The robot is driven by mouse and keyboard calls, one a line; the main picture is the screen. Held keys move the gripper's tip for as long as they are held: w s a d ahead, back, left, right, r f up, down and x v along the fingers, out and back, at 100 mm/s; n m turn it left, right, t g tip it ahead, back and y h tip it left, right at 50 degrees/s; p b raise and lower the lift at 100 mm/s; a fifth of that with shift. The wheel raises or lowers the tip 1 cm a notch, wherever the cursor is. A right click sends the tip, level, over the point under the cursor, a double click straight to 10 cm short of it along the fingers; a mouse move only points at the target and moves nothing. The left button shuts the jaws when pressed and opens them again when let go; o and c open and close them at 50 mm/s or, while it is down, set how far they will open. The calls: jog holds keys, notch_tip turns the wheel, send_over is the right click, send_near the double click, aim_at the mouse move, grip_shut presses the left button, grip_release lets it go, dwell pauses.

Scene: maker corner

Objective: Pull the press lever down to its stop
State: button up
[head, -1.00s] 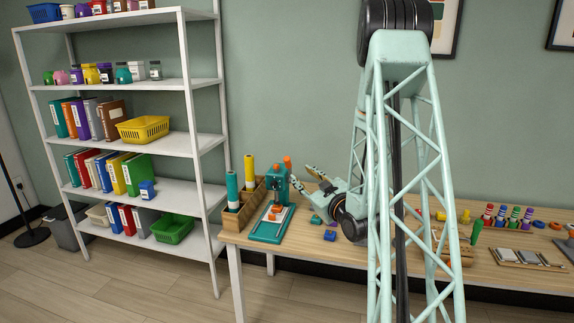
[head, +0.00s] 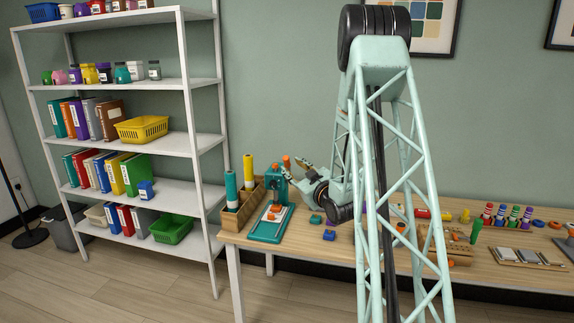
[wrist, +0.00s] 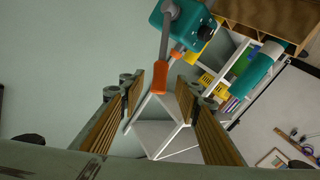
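The teal press (head: 277,188) stands at the left end of the table on its teal base (head: 262,236). Its lever knob (head: 286,160) is orange and sits high beside the press head, so the lever looks raised. In the wrist view the teal press head (wrist: 178,22) is at the top, and the grey lever rod (wrist: 166,38) runs to the orange knob (wrist: 160,78). My gripper (head: 297,167) is just right of the press. Its wooden-looking fingers are open, with the knob appearing between their tips in the wrist view (wrist: 160,92). I cannot tell whether they touch it.
A wooden holder (head: 245,213) with teal and yellow rolls stands just left of the press. Blue and teal blocks (head: 329,235) lie right of its base. A white shelf unit (head: 181,90) stands farther left. My arm hides the middle of the table.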

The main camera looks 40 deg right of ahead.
aim_at(288, 163)
jog(key=shift+b+x, duration=0.3)
jog(key=shift+x, duration=2.55)
grip_shut()
